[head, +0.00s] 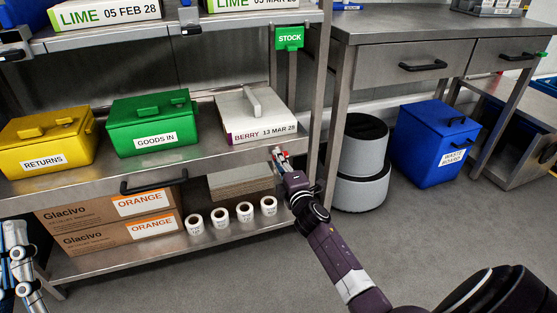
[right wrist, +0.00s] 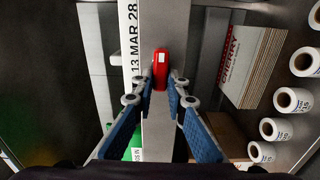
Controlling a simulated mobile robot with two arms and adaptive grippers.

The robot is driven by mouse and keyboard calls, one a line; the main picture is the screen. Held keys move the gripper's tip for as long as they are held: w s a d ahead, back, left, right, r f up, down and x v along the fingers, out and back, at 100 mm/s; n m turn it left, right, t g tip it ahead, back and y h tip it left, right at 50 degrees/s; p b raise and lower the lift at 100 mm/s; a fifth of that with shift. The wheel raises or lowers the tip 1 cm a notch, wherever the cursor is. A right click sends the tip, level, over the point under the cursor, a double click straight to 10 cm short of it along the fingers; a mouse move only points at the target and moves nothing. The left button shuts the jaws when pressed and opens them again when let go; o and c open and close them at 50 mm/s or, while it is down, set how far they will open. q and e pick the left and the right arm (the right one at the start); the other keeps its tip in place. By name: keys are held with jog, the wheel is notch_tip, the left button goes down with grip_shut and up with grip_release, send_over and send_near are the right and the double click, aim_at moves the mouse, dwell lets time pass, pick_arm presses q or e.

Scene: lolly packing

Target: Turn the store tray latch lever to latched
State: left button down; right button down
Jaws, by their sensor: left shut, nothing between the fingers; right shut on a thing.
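A red latch lever (right wrist: 161,68) with a small white label sits on the grey shelf edge in the right wrist view. In the head view my right gripper (head: 279,156) is at the shelf's front edge, just below the white tray (head: 240,112) marked BERRY 13 MAR 28. The right fingers (right wrist: 161,92) are shut on the lever's near end, which they partly hide. Only a little red shows between them in the head view. My left gripper (head: 16,255) is at the lower left edge of the head view, shut and empty, away from the lever.
A green GOODS IN box (head: 150,122) and a yellow RETURNS box (head: 45,142) stand left of the tray. Below are ORANGE cartons (head: 95,220) and several label rolls (head: 218,213). A grey bin (head: 358,165) and blue waste box (head: 435,140) stand to the right. The floor in front is clear.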

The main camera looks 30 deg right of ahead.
dwell(0.3)
jog(key=c, duration=1.9)
grip_release()
jog(key=shift+c, duration=0.2)
jog(key=v, duration=1.2)
